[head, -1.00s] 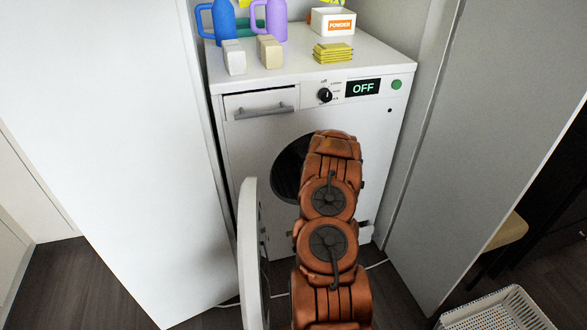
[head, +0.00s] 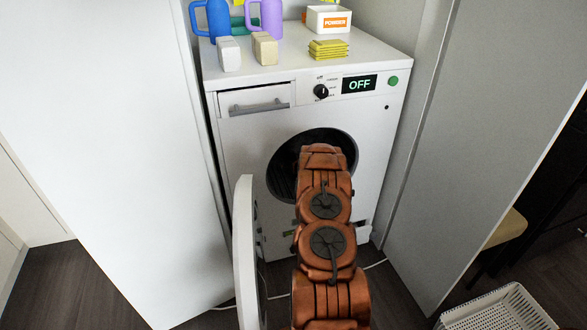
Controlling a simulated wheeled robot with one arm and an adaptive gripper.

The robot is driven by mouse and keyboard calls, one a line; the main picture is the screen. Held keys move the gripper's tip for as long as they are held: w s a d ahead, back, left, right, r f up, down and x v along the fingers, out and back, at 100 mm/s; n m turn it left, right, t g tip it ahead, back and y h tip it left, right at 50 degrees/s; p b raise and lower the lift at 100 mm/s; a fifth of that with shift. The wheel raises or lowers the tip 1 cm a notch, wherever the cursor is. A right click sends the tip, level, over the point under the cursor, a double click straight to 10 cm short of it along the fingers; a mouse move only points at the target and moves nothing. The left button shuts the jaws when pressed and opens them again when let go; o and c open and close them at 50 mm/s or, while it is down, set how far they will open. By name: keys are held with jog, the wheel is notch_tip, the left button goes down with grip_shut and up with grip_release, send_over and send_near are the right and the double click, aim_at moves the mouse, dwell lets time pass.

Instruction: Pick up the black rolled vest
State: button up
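The black rolled vest is not visible in the head view. The washer (head: 375,120) stands in an alcove with its round drum opening (head: 283,172) uncovered and dark inside. Its door (head: 244,255) is swung open to the left. My copper-coloured arm reaches up to the front of the drum opening and covers its lower middle. My gripper is hidden beyond the arm, so I cannot see its fingers or whether it holds anything.
Blue (head: 218,22) and purple (head: 268,18) jugs, two pale blocks, a yellow stack (head: 328,49) and a powder box (head: 329,19) stand on the washer. Walls close in on both sides. A white basket (head: 500,310) sits at the lower right.

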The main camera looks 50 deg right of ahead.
jog(key=c, duration=1.3)
jog(key=shift+c, duration=0.2)
jog(key=shift+s+a+r+p, duration=0.15)
jog(key=shift+r+p, duration=0.25)
notch_tip(320, 180, up, 7)
jog(key=shift+f+p, duration=0.2)
jog(key=shift+p, duration=0.9)
jog(key=s+a, duration=0.3)
jog(key=s, duration=0.2)
jog(key=s+a+p, duration=0.1)
jog(key=s+a, duration=0.2)
jog(key=s, duration=0.3)
jog(key=s+a+p, duration=0.1)
jog(key=s+a, duration=0.2)
jog(key=s, duration=0.3)
jog(key=shift+s+a+f, duration=0.15)
jog(key=shift+a+f, duration=0.05)
